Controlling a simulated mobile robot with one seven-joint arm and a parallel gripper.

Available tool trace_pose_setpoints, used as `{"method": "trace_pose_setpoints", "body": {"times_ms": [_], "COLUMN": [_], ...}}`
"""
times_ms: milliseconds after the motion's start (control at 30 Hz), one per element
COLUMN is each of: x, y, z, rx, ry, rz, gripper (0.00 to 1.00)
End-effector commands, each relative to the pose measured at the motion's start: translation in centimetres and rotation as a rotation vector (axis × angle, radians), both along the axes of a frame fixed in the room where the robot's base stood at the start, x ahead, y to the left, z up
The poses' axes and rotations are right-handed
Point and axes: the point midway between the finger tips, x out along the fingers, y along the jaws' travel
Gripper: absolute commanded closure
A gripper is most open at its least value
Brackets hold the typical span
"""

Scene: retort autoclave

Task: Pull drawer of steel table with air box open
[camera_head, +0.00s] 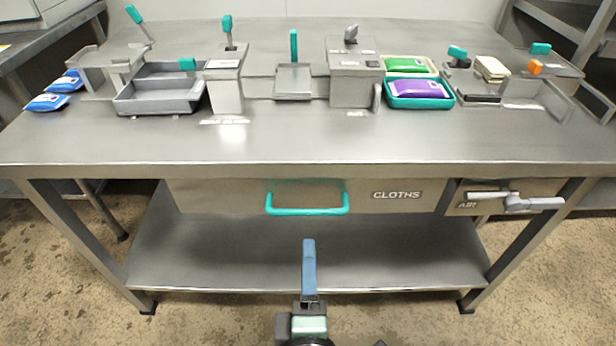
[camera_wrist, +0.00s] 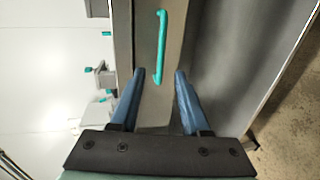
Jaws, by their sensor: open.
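The steel table (camera_head: 130,150) stands straight ahead in the head view. Its drawer (camera_head: 240,190), marked CLOTHS, sits under the top and looks closed. A teal bar handle (camera_head: 307,210) is on the drawer front; it also shows in the wrist view (camera_wrist: 161,48). The grey air box (camera_head: 490,205), marked AIR, with a lever, is right of the drawer. My gripper (camera_head: 308,245) is in front of the table, below and nearer than the handle. In the wrist view my gripper (camera_wrist: 154,88) is open and empty, its blue fingers apart, with the handle beyond the tips, not between them.
The table's lower shelf (camera_head: 310,255) is bare. The top holds a teal tray (camera_head: 418,102) with a purple packet, a grey tray (camera_head: 160,95), levers and fixtures. Blue packets (camera_head: 50,102) lie at the left. A shelf rack (camera_head: 570,30) stands right. Floor in front is clear.

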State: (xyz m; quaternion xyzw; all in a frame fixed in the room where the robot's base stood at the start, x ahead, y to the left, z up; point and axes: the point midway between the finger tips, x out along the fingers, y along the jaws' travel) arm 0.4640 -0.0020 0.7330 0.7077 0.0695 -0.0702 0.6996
Motion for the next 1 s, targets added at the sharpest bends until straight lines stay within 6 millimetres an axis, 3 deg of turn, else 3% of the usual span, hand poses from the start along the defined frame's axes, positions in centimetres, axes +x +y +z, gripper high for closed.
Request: {"method": "trace_pose_setpoints", "body": {"times_ms": [267, 800, 1000], "x": [1.5, 10.1, 12.0], "y": [0.0, 0.0, 0.0], "z": [-0.7, -2.4, -2.8], "rx": [-0.015, -0.014, -0.014], "ry": [0.008, 0.006, 0.008], "rz": [0.003, 0.003, 0.003], "gripper": [0.54, 0.54, 0.54]}}
